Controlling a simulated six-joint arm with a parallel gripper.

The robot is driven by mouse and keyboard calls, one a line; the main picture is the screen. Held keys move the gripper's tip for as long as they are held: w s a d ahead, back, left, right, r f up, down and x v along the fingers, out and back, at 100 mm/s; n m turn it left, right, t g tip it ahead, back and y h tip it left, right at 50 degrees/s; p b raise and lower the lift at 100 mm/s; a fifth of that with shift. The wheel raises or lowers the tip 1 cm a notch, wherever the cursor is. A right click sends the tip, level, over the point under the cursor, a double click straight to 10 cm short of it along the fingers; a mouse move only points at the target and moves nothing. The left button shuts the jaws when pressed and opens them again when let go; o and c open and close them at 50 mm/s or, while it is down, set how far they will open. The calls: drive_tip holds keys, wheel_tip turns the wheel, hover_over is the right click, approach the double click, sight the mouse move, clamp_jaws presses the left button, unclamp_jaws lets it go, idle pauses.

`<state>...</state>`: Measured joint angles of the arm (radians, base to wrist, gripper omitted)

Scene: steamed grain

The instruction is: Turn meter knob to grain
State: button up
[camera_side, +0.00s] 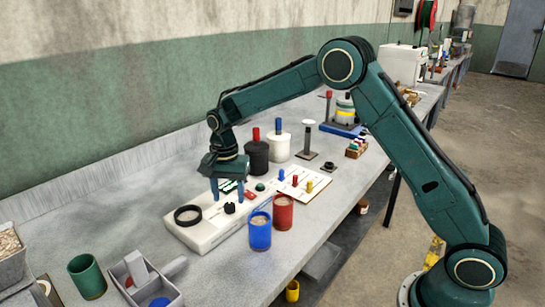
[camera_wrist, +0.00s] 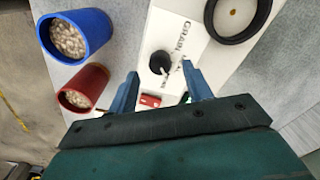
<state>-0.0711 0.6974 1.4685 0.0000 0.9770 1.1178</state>
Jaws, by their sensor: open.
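The meter is a long white box (camera_side: 207,238) on the bench, with a black ring (camera_side: 188,215) at its near end. Its small black knob (camera_side: 229,208) stands beyond the ring. In the wrist view the knob (camera_wrist: 160,62) has a pale pointer line, and "GRAIN" is printed beside it on the white top (camera_wrist: 190,22); other lettering is partly hidden. My gripper (camera_side: 227,193) is open and points down above the meter, close to the knob. In the wrist view the knob shows between and slightly ahead of my gripper's fingers (camera_wrist: 159,78). I see no contact.
A blue cup (camera_side: 260,236) and a red cup (camera_side: 283,213), both filled with pale grains, stand just right of the meter. A green cup (camera_side: 87,277) and a divided grey tray (camera_side: 150,285) are at the near left. Black and white canisters (camera_side: 257,157) stand behind my gripper.

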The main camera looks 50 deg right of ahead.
sight(229, 204)
drive_tip(key=shift+f, duration=1.6)
drive_tip(key=c, duration=1)
